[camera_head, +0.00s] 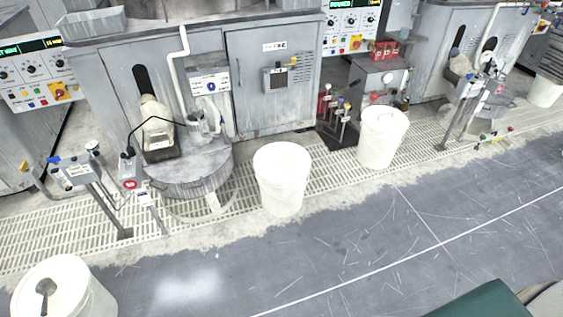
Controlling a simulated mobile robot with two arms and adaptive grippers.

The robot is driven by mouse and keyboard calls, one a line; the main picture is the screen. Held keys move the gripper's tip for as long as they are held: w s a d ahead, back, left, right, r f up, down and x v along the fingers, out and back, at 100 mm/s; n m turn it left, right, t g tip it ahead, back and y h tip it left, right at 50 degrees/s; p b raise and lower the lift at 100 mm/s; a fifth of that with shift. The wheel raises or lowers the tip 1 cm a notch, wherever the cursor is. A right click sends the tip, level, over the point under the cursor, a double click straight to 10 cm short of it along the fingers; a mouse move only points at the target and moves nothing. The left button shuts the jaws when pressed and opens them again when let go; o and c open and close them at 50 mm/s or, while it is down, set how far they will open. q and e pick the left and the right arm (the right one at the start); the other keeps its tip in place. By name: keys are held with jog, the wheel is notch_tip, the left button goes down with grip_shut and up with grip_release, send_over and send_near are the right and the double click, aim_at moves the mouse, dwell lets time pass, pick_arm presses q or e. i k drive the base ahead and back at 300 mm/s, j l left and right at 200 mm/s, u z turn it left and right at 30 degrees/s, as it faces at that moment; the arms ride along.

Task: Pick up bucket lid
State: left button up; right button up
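A white bucket (280,190) stands at the middle, on the edge of the pale grating; its round top looks plain white, and I cannot tell whether that is a lid or the inside. A second white bucket (380,145) stands to its right; its pale top (385,119) may be a lid, with a small handle-like mark on it. A third white bucket (88,301) is at the bottom left, cut by the frame edge, with a dark scoop-like thing (45,292) at its top. Neither of my grippers is in view.
Grey polishing machines (270,75) line the back. Control posts (130,185) stand on the grating at left and right (475,100). Red-handled valves (335,110) are between the middle buckets. The dark scratched floor (340,250) in front is clear. A green object (485,303) shows at the bottom right.

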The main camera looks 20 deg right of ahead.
aim_at(280, 163)
jog(key=i+z, duration=0.15)
jog(key=z, duration=0.3)
jog(key=i+j+z, duration=0.1)
jog(key=z, duration=0.3)
jog(key=i+j+z, duration=0.1)
jog(key=z, duration=0.35)
jog(key=i+j, duration=0.05)
